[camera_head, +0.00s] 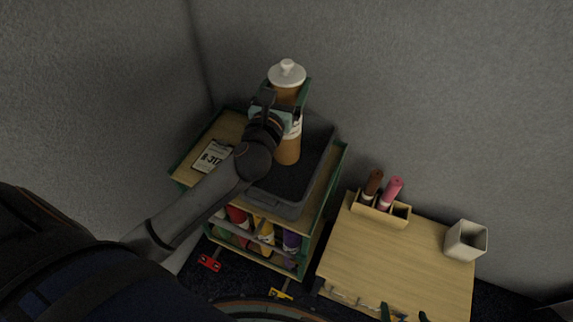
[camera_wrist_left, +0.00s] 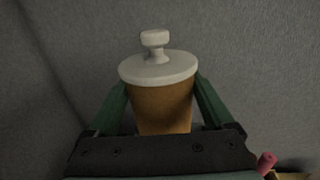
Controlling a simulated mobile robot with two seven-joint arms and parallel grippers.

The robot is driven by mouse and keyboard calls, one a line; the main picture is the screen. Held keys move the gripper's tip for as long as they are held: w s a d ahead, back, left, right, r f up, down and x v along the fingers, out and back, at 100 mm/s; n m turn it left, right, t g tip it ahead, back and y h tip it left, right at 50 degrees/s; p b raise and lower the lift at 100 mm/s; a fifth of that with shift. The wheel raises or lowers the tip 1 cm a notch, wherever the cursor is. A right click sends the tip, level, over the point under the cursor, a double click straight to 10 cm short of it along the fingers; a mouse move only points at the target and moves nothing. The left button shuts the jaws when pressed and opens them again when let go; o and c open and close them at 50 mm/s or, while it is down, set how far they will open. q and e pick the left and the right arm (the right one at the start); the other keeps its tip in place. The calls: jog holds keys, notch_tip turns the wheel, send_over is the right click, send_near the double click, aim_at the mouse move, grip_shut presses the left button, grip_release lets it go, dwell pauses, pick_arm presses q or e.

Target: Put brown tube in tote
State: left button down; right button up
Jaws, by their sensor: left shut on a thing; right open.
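The brown tube (camera_head: 288,150) is orange-brown with a white knobbed lid and a pale label. My left gripper (camera_head: 281,100) is shut on it, with green fingers on both sides. The tube is upright, slightly tilted, over the dark grey tote (camera_head: 283,209); whether its lower end touches the tote floor I cannot tell. In the left wrist view the tube (camera_wrist_left: 163,105) sits between the two fingers below its lid. The tote stands on the wooden-topped cart. My right gripper (camera_head: 404,315) shows only its green fingertips, apart and empty, at the bottom edge.
A label card (camera_head: 212,157) lies left of the tote. Several coloured tubes fill the shelf (camera_head: 262,232) below. To the right, a wooden table (camera_head: 390,255) bears a holder (camera_head: 379,212) with dark brown and pink tubes, and a pale square cup (camera_head: 466,240). The table's middle is clear.

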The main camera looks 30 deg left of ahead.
pick_arm(q)
notch_tip(320, 180, down, 10)
jog(key=b, duration=0.3)
jog(key=shift+r+b, duration=0.25)
jog(key=shift+b, duration=0.05)
jog(key=shift+f, duration=0.1)
grip_release()
jog(key=shift+f, duration=0.1)
jog(key=s+d+b, duration=0.1)
jog(key=s+d, duration=0.1)
jog(key=s, duration=0.9)
jog(key=shift+s, duration=0.4)
jog(key=shift+d, duration=0.1)
